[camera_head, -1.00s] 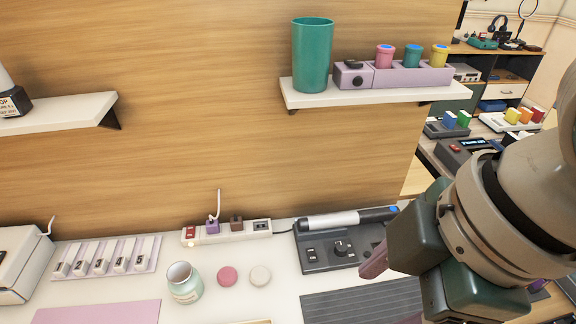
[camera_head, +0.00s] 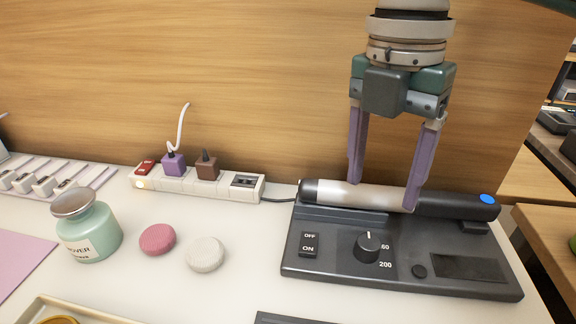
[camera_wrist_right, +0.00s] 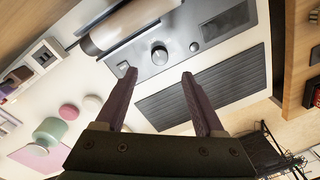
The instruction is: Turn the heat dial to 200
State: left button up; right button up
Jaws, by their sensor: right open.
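The heat dial (camera_head: 368,246) is a round black knob on a dark grey base (camera_head: 315,275). Its white pointer mark points toward the back; a label reading 200 lies at its front right, and another partly hidden label is beside it. My right gripper (camera_head: 385,195) points down, open and empty, behind the dial, with its purple fingers in front of the silver barrel of a wand (camera_head: 350,195); contact with the wand is unclear. In the right wrist view the dial (camera_wrist_right: 159,55) shows beyond and between the spread fingertips (camera_wrist_right: 158,77). My left gripper is not in view.
A switch (camera_head: 309,245) marked OFF and ON sits left of the dial. A power strip (camera_head: 200,184) with plugs, pink (camera_head: 157,239) and white (camera_head: 205,254) discs and a green jar (camera_head: 90,232) stand to the left. A wooden wall (camera_head: 250,80) rises behind.

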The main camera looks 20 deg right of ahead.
aim_at(370, 240)
jog(key=f, duration=0.3)
jog(key=f+b, duration=0.1)
jog(key=f, duration=0.2)
jog(key=f+b, duration=0.1)
jog(key=f, duration=0.2)
jog(key=shift+s, duration=0.25)
jog(key=shift+c, duration=0.4)
jog(key=c, duration=0.5)
grip_shut()
